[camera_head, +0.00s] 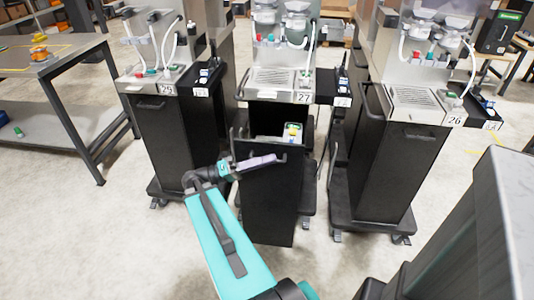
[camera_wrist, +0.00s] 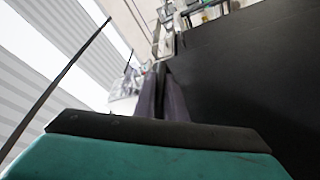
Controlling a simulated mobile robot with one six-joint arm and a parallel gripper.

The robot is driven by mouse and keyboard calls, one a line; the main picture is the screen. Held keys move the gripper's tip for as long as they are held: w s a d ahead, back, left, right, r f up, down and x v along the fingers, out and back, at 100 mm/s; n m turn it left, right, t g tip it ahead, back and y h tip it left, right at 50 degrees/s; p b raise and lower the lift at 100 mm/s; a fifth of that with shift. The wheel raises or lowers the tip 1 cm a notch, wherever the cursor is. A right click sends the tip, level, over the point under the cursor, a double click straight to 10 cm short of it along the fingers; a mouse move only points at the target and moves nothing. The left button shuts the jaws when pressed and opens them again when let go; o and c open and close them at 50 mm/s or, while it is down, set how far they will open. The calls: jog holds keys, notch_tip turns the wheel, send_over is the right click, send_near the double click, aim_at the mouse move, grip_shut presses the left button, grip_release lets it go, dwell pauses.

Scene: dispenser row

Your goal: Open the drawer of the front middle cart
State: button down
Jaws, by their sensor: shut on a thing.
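The front middle cart (camera_head: 275,88), labelled 27, stands between two similar carts. Its tall black drawer (camera_head: 265,205) stands out from the cart body toward me, and its open top shows above the front panel. My gripper (camera_head: 276,160) lies across the upper part of the drawer front, shut on the drawer's handle; the fingers hide most of the handle. In the wrist view the dark fingers (camera_wrist: 163,95) are close together beside the black drawer front (camera_wrist: 250,80).
A white item with a yellow-green part (camera_head: 292,133) shows inside the drawer. A metal workbench (camera_head: 60,110) is at far left. The floor at front left is clear.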

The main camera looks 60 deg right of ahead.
jog(key=a+p, duration=0.1)
jog(key=p, duration=0.5)
jog(key=shift+s+a+r+p, duration=0.2)
jog(key=shift+s+a+p, duration=0.1)
jog(key=shift+a, duration=0.1)
jog(key=shift+s+a+f+p, duration=0.1)
jog(key=shift+a+f+p, duration=0.05)
jog(key=shift+p, duration=0.2)
jog(key=c, duration=2.1)
grip_release()
jog(key=shift+f, duration=0.1)
